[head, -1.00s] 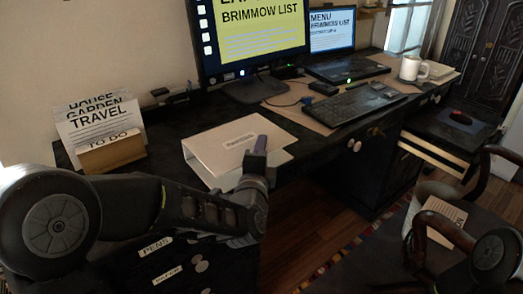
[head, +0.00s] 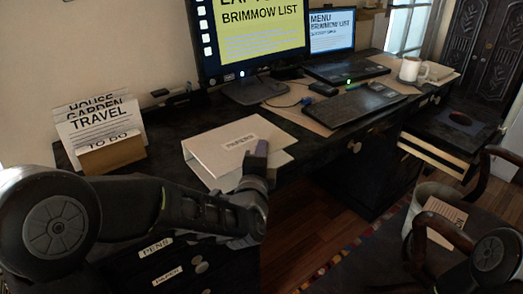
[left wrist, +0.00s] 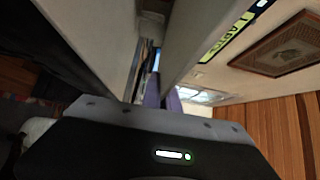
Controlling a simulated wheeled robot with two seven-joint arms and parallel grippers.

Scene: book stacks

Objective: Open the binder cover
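The white binder (head: 215,158) lies on the dark desk with a "PAPERS" label on its top. Its cover looks down or nearly down. My left gripper (head: 260,152), with a purple fingertip, is at the binder's near right edge. In the left wrist view, the purple fingers (left wrist: 163,99) are close together beside a narrow dark gap between pale surfaces. I cannot tell whether they touch the cover or hold its edge. My right gripper is out of view.
A card holder (head: 110,155) stands left of the binder. The monitor (head: 250,35), keyboard (head: 355,104), laptop (head: 335,45) and white mug (head: 410,69) are further back and right. A chair (head: 430,215) stands at the lower right.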

